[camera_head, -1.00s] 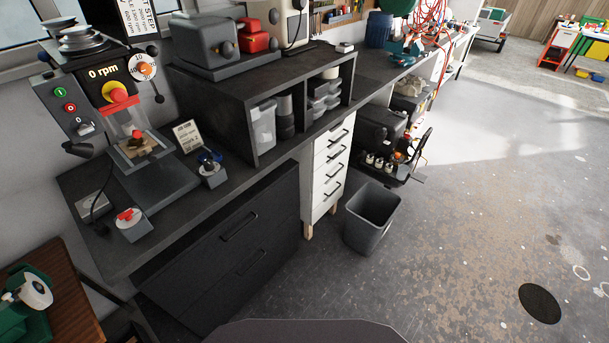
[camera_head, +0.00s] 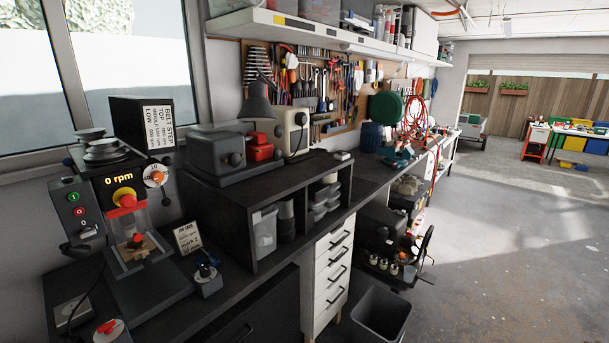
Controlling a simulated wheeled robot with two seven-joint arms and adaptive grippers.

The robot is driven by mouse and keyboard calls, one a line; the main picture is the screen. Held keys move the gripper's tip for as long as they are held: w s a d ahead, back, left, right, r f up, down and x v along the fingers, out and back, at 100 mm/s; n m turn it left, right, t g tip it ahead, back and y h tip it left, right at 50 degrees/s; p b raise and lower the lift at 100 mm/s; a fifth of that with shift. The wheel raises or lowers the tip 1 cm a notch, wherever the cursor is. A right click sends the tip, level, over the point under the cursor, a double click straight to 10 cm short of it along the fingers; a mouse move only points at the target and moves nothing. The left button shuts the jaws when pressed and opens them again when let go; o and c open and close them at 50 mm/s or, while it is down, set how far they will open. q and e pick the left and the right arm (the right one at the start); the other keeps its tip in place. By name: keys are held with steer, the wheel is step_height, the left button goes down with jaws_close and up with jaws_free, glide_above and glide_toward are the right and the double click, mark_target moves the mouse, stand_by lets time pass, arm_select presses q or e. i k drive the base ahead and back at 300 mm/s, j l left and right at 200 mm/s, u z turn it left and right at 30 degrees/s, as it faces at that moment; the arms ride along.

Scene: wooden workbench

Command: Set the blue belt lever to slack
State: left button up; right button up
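The blue belt lever (camera_head: 206,268) sits on a small grey base (camera_head: 209,284) on the dark workbench, right of the drill press. It is small in the head view, and I cannot tell which setting it points to. The drill press (camera_head: 124,210) stands at the left, with a display (camera_head: 119,179) reading "0 rpm" and a red-and-yellow stop button (camera_head: 125,198). A sign (camera_head: 158,124) headed "BELT STEP" is on the black box at its top. Neither of my grippers is in view.
A job card (camera_head: 188,238) stands behind the blue lever. A red-topped control (camera_head: 107,328) is at the bench's near left. A black shelf unit (camera_head: 240,196) with bins rises right of the lever. A grey waste bin (camera_head: 379,316) stands on the floor, which is open to the right.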

mark_target(67, 161)
steer(key=i+l+u, duration=0.25)
steer(key=l+u, duration=0.2)
steer(key=i+l+u, duration=0.2)
steer(key=l+u, duration=0.2)
steer(key=i+l+u, duration=0.1)
steer(key=l+u, duration=0.35)
steer(key=l, duration=0.25)
steer(key=l+u, duration=0.4)
steer(key=l, duration=0.2)
steer(key=l+u, duration=0.45)
steer(key=l, duration=0.15)
